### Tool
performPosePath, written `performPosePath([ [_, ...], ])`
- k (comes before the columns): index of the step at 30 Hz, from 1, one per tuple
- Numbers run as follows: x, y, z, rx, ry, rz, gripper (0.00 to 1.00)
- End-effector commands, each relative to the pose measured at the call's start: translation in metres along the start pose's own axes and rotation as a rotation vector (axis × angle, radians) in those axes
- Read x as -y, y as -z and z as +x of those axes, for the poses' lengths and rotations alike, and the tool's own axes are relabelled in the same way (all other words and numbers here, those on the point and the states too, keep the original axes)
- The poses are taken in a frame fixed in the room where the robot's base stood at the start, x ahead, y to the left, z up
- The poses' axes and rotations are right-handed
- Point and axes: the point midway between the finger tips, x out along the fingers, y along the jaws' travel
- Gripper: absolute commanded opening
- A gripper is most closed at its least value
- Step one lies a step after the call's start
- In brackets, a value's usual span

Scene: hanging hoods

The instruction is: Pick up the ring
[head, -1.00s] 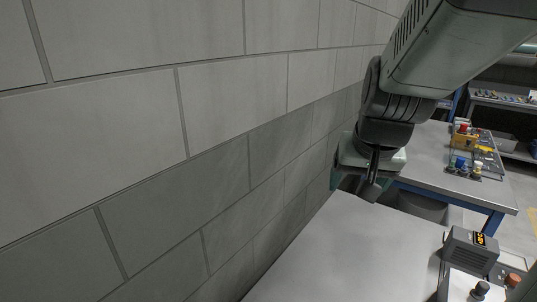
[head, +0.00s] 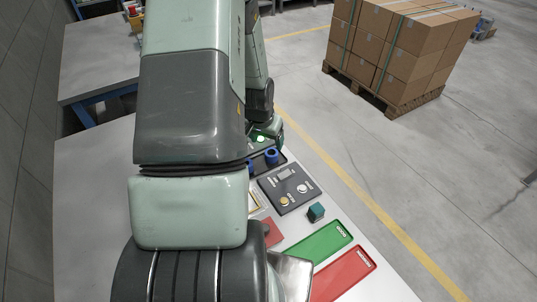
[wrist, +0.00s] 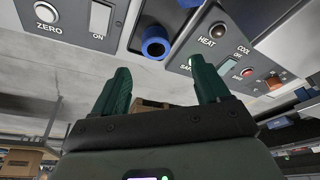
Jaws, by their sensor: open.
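In the wrist view one blue ring (wrist: 155,48) with a dark centre shows just beyond the fingertips, and part of another blue piece (wrist: 190,3) is cut off at the top edge. My gripper (wrist: 160,66) has two green fingers spread apart with nothing between them. The ring lies between their lines of reach, apart from both. In the head view my gripper is mostly hidden by my arm.
A grey box with ZERO and ON controls (wrist: 75,18) and a HEAT/COOL panel (wrist: 232,50) flank the ring closely. On the table are a grey instrument (head: 290,188), a teal cube (head: 317,211), a green tray (head: 318,243) and a red tray (head: 345,274). Boxes (head: 400,45) stand on a pallet beyond.

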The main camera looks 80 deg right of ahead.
Motion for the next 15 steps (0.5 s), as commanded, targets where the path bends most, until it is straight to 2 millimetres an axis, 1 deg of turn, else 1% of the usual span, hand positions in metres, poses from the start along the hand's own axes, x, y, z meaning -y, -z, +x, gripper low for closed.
performPosePath([
  [1, 0.0, 0.0, 0.008, 0.001, 0.0, -0.001, 0.75],
  [3, 0.0, 0.0, 0.015, 0.001, 0.0, -0.001, 0.75],
  [8, -0.001, 0.0, 0.026, 0.0, 0.001, -0.001, 0.75],
  [12, -0.006, -0.002, 0.046, 0.003, 0.0, 0.001, 0.75],
  [15, -0.006, -0.003, 0.061, 0.001, 0.002, -0.002, 0.75],
])
